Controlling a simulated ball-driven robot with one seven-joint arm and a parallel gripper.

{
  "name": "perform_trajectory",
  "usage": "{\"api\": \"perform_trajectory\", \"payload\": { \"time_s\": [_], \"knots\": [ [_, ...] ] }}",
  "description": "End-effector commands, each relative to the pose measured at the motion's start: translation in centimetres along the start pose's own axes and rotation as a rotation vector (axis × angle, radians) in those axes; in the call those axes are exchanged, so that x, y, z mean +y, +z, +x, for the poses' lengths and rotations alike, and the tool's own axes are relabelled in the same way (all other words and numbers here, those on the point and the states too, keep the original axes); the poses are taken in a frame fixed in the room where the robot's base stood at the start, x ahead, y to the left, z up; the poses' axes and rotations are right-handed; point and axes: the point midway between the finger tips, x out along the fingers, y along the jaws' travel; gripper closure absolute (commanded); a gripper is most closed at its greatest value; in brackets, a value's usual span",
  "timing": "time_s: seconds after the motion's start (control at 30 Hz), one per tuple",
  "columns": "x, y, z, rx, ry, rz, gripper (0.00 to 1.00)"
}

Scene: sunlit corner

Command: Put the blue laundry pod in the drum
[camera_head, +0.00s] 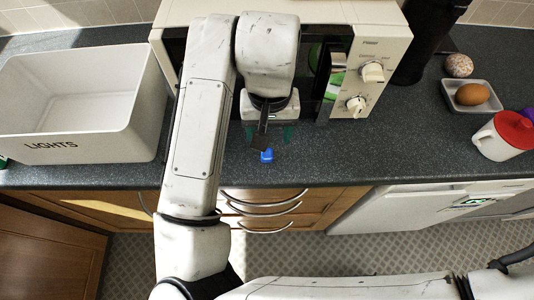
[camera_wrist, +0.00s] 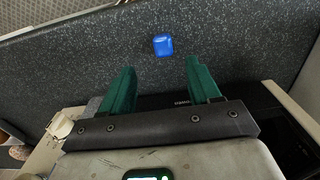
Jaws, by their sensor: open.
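The small blue laundry pod (camera_head: 267,155) lies on the dark speckled counter, near its front edge. My gripper (camera_head: 268,134) is over the counter just behind it, with its green fingers spread apart and nothing between them. In the wrist view the pod (camera_wrist: 163,45) shows beyond the fingertips, roughly centred between them, and apart from my gripper (camera_wrist: 160,63). A white appliance (camera_head: 400,208) is under the counter at the right; I cannot tell whether it holds the drum. No drum opening is visible.
A white microwave (camera_head: 383,45) stands behind my gripper, partly hidden by my arm. A white bin (camera_head: 100,135) marked LIGHTS is at left. An egg (camera_head: 472,94) on a small dish and a red-lidded white cup (camera_head: 497,145) stand at right. The counter beside the pod is clear.

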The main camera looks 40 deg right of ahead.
Motion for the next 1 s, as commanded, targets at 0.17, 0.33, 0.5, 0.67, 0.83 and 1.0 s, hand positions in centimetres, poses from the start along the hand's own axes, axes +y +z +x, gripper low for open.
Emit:
{"api": "perform_trajectory", "payload": {
  "time_s": [0.17, 0.33, 0.5, 0.67, 0.83, 1.0],
  "knots": [
    [-0.1, 0.0, 1.7, -0.001, -0.001, -0.002, 0.38],
    [-0.2, 0.1, 2.9, -0.002, -0.001, -0.001, 0.38],
    [-0.5, 0.1, 5.4, -0.002, -0.001, -0.001, 0.38],
    [-0.4, 0.1, 6.9, -0.001, -0.001, 0.000, 0.38],
    [-0.5, 0.1, 7.1, 0.000, -0.002, 0.000, 0.38],
    [-0.5, 0.1, 7.0, 0.000, -0.002, 0.001, 0.47]
  ]
}}
